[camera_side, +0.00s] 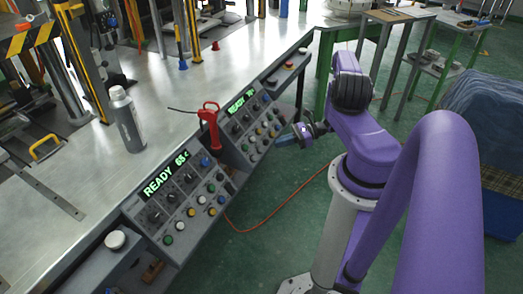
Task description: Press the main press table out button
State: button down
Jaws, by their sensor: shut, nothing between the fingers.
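Two sloped grey control panels are fixed along the front edge of the metal bench. The near panel (156,212) has a green "READY 65 c" display, and the far panel (234,132) has a green "READY" display. Each carries dark knobs and several small green, white, yellow and blue buttons. Their labels are too small to read, so I cannot tell which is the table out button. My gripper (281,141) is shut and empty, just right of the far panel's lower right side. It appears apart from the buttons.
A red-handled tool (209,122) stands between the panels. A grey bottle (127,120) stands on the bench (185,95). A white knob (115,239) sits on the near ledge. A red hose (285,203) lies on the green floor. Side tables (398,15) stand at the back right.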

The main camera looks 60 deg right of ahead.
aim_at(260, 150)
jog(key=w+f, duration=0.4)
jog(key=shift+w, duration=0.3)
jog(key=shift+w, duration=0.1)
dwell(2.0)
jog(key=shift+w+f, duration=0.2)
jog(key=shift+w, duration=0.05)
